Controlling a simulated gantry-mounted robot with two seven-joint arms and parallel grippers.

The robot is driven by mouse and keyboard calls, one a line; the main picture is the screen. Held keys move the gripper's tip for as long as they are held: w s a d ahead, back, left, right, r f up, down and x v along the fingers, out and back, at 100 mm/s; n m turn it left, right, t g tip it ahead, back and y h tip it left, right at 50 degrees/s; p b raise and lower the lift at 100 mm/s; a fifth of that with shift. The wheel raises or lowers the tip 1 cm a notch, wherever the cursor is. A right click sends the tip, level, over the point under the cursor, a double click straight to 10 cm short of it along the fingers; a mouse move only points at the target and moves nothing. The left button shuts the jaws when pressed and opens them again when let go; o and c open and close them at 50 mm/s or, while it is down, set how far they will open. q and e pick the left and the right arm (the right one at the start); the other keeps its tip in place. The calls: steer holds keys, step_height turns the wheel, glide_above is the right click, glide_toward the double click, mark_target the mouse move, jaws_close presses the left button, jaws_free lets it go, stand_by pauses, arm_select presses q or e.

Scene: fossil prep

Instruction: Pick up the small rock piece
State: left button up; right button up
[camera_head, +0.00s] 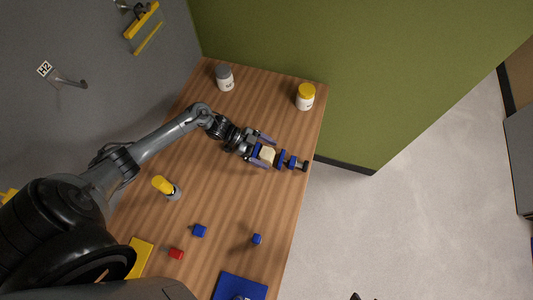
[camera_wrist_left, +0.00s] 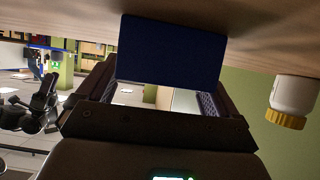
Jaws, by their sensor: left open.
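A small beige piece (camera_head: 267,154), which looks like the rock piece, sits between blue jaws of a vise-like holder (camera_head: 282,158) near the right edge of the table. My left gripper (camera_head: 262,148) is open at the holder, with its fingers to either side of the near part. I cannot tell whether they touch it. In the left wrist view a large dark blue block (camera_wrist_left: 172,50) stands between my open fingers and hides the beige piece. My right gripper does not show clearly.
A white jar with a yellow lid (camera_head: 306,97) and a grey-lidded jar (camera_head: 224,77) stand at the back. A yellow-topped bottle (camera_head: 165,187), blue blocks (camera_head: 200,231) and a red block (camera_head: 176,254) are nearer. A blue mat (camera_head: 257,289) lies at the front. The table's middle is mostly clear.

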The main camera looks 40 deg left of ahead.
arm_select(q)
steer(key=shift+w+d+f, duration=0.1)
steer(key=shift+w+d, duration=0.05)
steer(key=shift+d, duration=0.05)
steer(key=c, duration=1.1)
steer(key=shift+c, duration=1.1)
